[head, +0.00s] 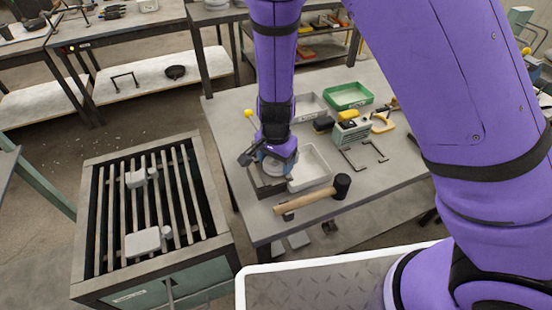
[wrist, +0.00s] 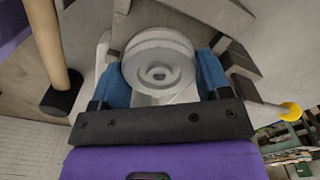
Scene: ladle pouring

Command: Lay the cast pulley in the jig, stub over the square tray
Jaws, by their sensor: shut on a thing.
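The cast pulley (wrist: 158,62) is a pale grey grooved disc with a central hole. My gripper (wrist: 161,76) is shut on it, with blue pads on both sides. In the head view the pulley (head: 273,166) shows under my gripper (head: 276,158), above or in a dark open-topped box (head: 266,190) that may be the jig. I cannot tell whether the pulley touches it. A pale grey tray (head: 323,176) stands directly right of the box. The pulley's stub cannot be made out, and my gripper hides part of the box.
A mallet (head: 315,199) lies in front of the pale tray. A green tray (head: 348,95), a grey-green block (head: 351,132) and a dark bent bar frame (head: 366,157) are farther right and back. A slatted grate (head: 150,200) with pale castings stands left, across a gap.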

